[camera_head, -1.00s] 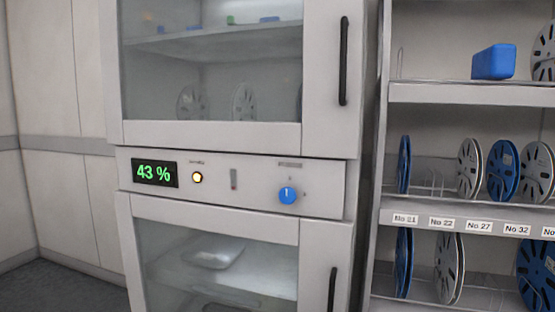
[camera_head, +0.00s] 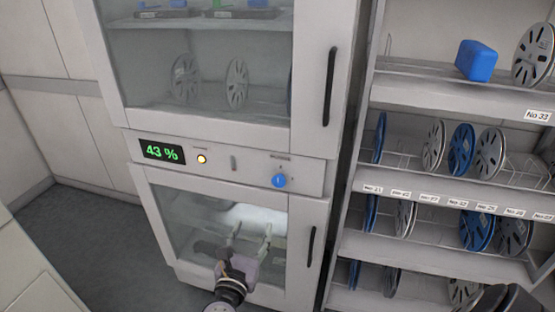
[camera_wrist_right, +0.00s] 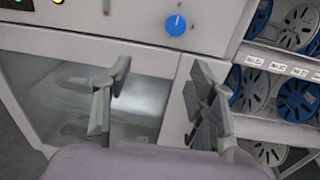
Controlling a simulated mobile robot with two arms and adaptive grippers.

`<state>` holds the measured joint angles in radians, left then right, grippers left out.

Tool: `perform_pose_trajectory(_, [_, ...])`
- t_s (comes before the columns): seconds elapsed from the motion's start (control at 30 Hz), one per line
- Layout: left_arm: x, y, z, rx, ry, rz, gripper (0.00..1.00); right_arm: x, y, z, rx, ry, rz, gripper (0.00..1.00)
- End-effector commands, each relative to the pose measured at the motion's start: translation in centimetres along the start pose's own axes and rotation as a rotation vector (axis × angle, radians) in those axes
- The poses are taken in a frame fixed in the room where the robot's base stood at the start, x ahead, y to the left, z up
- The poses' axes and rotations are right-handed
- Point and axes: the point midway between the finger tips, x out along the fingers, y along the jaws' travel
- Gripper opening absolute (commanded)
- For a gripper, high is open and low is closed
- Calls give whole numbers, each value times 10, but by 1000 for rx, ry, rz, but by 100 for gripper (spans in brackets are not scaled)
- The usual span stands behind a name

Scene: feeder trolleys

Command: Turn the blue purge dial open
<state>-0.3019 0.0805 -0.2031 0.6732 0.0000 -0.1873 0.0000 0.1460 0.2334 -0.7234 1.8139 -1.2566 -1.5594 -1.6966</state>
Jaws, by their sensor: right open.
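The blue purge dial (camera_head: 279,181) is a round knob on the right part of the cabinet's control panel (camera_head: 232,165). It also shows near the top of the right wrist view (camera_wrist_right: 176,25), with its white mark pointing roughly up. My right gripper (camera_head: 250,232) is open and empty, in front of the lower glass door, below and slightly left of the dial. In the wrist view its two fingers (camera_wrist_right: 163,88) are spread apart, with the dial beyond them and not touched. My left gripper is not in view.
The panel also carries a display (camera_head: 163,151) reading 43 % and a lit lamp (camera_head: 202,159). Dark vertical handles stand on the upper door (camera_head: 330,87) and lower door (camera_head: 311,246). A shelf rack (camera_head: 450,190) with reels stands close at the right.

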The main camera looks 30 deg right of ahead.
Motion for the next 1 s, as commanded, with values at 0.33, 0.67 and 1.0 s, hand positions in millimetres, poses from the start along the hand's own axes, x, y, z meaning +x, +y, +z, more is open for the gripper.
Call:
perform_pose_trajectory(0.33, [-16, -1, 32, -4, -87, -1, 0, 23, -15, 21, -71, -43, -81, 52])
perform_pose_trajectory(0.67, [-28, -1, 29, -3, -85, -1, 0, 94, -21, 26, -69, -42, -81, 52])
perform_pose_trajectory(1.0, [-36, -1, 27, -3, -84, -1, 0, 157, -25, 26, -67, -39, -78, 52])
